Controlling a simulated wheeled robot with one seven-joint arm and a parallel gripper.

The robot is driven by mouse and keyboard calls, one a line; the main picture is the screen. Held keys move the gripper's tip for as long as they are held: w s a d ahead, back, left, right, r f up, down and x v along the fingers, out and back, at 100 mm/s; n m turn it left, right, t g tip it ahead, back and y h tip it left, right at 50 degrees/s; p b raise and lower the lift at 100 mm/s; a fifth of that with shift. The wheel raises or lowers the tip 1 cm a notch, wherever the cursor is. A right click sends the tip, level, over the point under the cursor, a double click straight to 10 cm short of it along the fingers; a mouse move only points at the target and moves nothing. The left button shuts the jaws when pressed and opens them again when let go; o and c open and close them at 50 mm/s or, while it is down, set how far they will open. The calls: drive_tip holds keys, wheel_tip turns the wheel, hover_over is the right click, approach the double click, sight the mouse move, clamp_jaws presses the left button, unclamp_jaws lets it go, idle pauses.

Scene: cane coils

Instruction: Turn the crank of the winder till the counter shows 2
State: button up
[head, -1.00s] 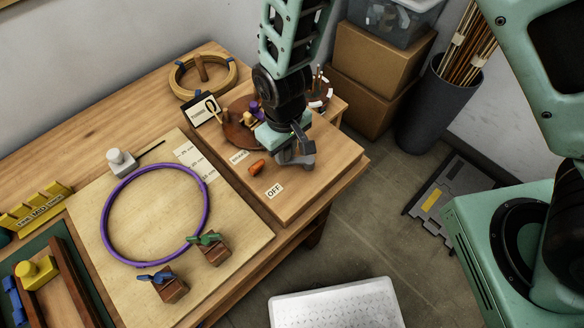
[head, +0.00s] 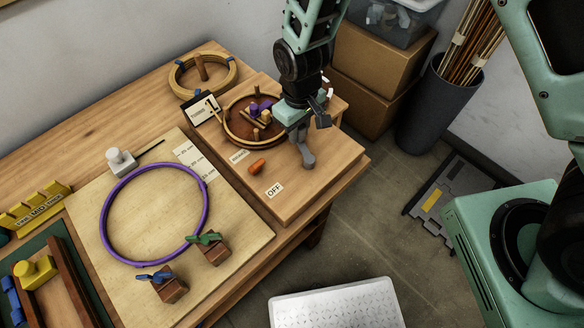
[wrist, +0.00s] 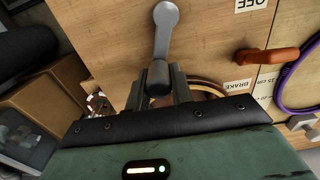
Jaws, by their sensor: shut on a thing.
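The winder's round reddish-brown plate (head: 236,124) stands on a wooden block, with purple and wooden pegs on it and a tan cane strand around its rim. The counter (head: 201,108), a small black-framed card, shows 1. The grey crank (head: 307,157) is at the plate's right; its arm also shows in the wrist view (wrist: 165,40). My gripper (head: 303,133) is shut on the crank's handle. In the wrist view the fingers (wrist: 158,92) stand on either side of the dark knob. My gripper and arm hide the plate's right side.
An orange brake lever (head: 257,166) lies between the BRAKE and OFF labels, left of the crank. A purple ring (head: 108,222) lies on a board with clamps at left. A cane coil (head: 232,78) lies behind. Cardboard boxes (head: 372,65) stand beyond the table's right end.

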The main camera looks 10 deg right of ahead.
drive_tip(key=shift+w+d+r, duration=0.1)
drive_tip(key=shift+w+d, duration=0.15)
drive_tip(key=shift+d, duration=0.5)
drive_tip(key=shift+w+d, duration=0.2)
drive_tip(key=shift+d, duration=0.5)
drive_tip(key=shift+s+d, duration=0.2)
drive_tip(key=shift+d, duration=0.3)
drive_tip(key=shift+s+d, duration=0.15)
drive_tip(key=shift+d, duration=0.35)
clamp_jaws()
drive_tip(key=shift+s+d, duration=0.35)
drive_tip(key=shift+s, duration=0.25)
drive_tip(key=shift+s+d, duration=0.3)
drive_tip(key=shift+s, duration=0.25)
drive_tip(key=o, duration=0.9)
unclamp_jaws()
wheel_tip(320, 180, up, 5)
drive_tip(key=p, duration=0.3)
drive_tip(key=shift+p, duration=0.35)
